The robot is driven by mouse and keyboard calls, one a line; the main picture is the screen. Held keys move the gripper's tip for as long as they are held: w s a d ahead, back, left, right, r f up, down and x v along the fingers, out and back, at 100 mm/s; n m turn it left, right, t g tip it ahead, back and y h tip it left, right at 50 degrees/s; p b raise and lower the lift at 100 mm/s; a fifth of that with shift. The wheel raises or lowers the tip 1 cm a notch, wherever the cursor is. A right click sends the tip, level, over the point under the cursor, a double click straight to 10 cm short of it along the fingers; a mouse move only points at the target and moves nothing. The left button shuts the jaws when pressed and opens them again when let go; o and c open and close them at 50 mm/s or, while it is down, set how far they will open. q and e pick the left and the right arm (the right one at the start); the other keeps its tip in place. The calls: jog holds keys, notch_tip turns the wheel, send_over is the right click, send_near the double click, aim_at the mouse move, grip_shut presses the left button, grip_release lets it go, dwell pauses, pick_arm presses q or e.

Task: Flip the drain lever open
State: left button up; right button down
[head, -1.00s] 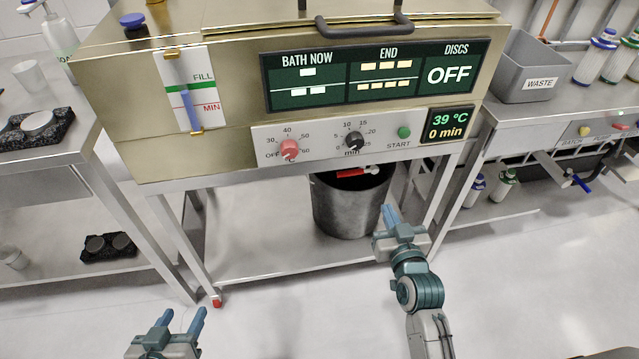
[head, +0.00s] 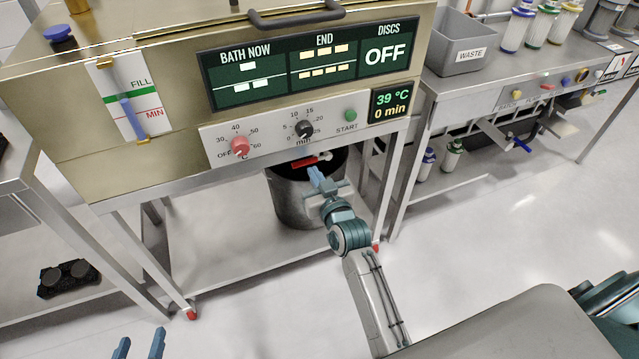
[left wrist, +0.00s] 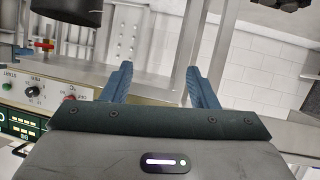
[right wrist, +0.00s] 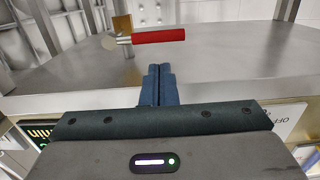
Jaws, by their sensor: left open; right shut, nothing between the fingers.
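The drain lever is a red handle (right wrist: 158,36) on a silver and brass valve (right wrist: 122,30). It lies across the right wrist view, just beyond my fingertips, with a visible gap. In the head view the lever (head: 308,162) shows under the bath's front panel, over the dark bucket (head: 290,205). It is small in the left wrist view (left wrist: 44,45). My right gripper (head: 314,173) is shut and empty, in front of the bucket and just below the lever. My left gripper (head: 140,343) is open and empty, low at the left, away from the lever.
The bath (head: 160,150) stands on a steel frame; its front panel has a red knob (head: 240,146), a black knob (head: 304,129) and a green button (head: 350,115). A bench with a grey waste bin (head: 466,45) stands at right. The floor in front is clear.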

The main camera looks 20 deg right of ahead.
aim_at(310, 161)
pick_arm(q)
jog(key=w+r+t, duration=0.1)
jog(key=w+r, duration=0.1)
jog(key=shift+a+r+t, duration=0.15)
jog(key=shift+r+t, duration=0.15)
jog(key=shift+t, duration=0.1)
pick_arm(e)
jog(key=w, duration=0.5)
jog(key=shift+a+f, duration=0.1)
jog(key=shift+f, duration=0.05)
pick_arm(q)
jog(key=shift+s+a, duration=0.1)
jog(key=shift+a, duration=0.05)
pick_arm(e)
jog(key=shift+f, duration=0.1)
